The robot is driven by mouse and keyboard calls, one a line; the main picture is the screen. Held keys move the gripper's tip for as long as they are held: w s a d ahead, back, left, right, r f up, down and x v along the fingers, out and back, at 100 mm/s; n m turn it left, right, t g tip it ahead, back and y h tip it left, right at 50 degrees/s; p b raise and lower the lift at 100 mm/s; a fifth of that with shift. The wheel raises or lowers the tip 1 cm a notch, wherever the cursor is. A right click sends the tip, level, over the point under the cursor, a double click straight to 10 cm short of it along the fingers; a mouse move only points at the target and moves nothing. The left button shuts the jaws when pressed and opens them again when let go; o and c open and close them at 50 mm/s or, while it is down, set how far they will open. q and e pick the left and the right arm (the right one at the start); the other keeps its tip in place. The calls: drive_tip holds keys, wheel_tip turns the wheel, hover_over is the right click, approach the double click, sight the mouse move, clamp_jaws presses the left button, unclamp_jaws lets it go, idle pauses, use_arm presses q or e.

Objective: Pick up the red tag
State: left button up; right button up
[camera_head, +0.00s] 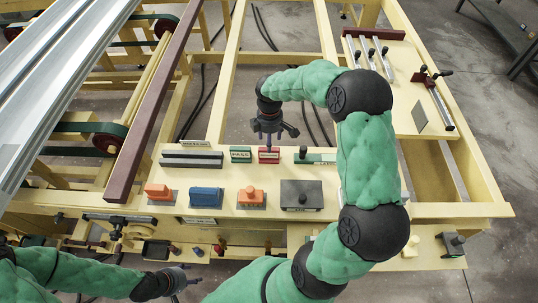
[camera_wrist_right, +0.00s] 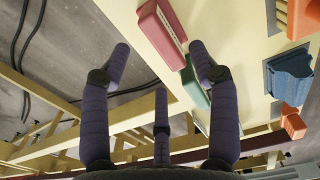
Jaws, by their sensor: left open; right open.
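The red tag (camera_head: 269,155) is a small block with a pale label strip, standing on the cream board beside the green PASS tag (camera_head: 240,154). In the right wrist view the red tag (camera_wrist_right: 160,32) shows at the top, between the fingertips in the picture, with the green tag (camera_wrist_right: 195,85) partly behind a finger. My right gripper (camera_head: 270,130) is open and empty, just behind and above the red tag in the head view; its fingers (camera_wrist_right: 160,55) look apart from it. My left gripper (camera_head: 188,278) is open, low at the front left, away from the tag.
Orange blocks (camera_head: 158,191), a blue block (camera_head: 205,196) and a grey box (camera_head: 302,194) stand in front of the tags. Dark bars (camera_head: 192,159) lie left, and another green piece (camera_head: 318,158) right. An open frame gap with cables (camera_head: 200,105) lies behind the board.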

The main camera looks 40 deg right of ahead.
wheel_tip(320, 180, down, 9)
drive_tip(key=shift+w+r+b, duration=0.1)
drive_tip(key=shift+r+b, duration=0.1)
drive_tip(key=shift+b, duration=0.3)
clamp_jaws()
